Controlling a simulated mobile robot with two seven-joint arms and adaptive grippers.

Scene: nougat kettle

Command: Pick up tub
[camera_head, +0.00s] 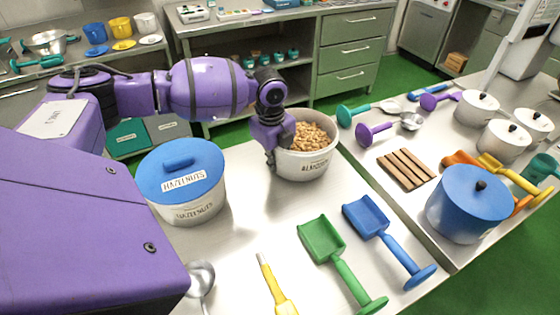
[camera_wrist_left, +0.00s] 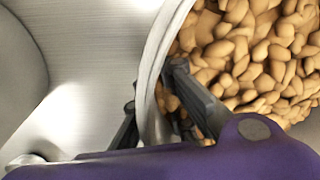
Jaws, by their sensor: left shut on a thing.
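The almond tub (camera_head: 304,166) is a white, open tub with a printed label, filled with brown nuts, upright on the steel table. My left gripper (camera_head: 273,158) is at the tub's left rim, with its arm coming in from the left. In the left wrist view the gripper (camera_wrist_left: 152,118) is shut on the tub's wall (camera_wrist_left: 156,75), one finger inside among the almonds (camera_wrist_left: 250,50) and one outside. The tub appears to rest on the table. A second tub, labelled hazelnuts (camera_head: 187,210), has a blue lid and stands to the left. My right gripper is not in view.
A green scoop (camera_head: 335,255), a blue scoop (camera_head: 385,235) and a yellow-handled tool (camera_head: 277,288) lie in front. A ladle (camera_head: 200,280) lies near the front left. Bare table lies between the tubs.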

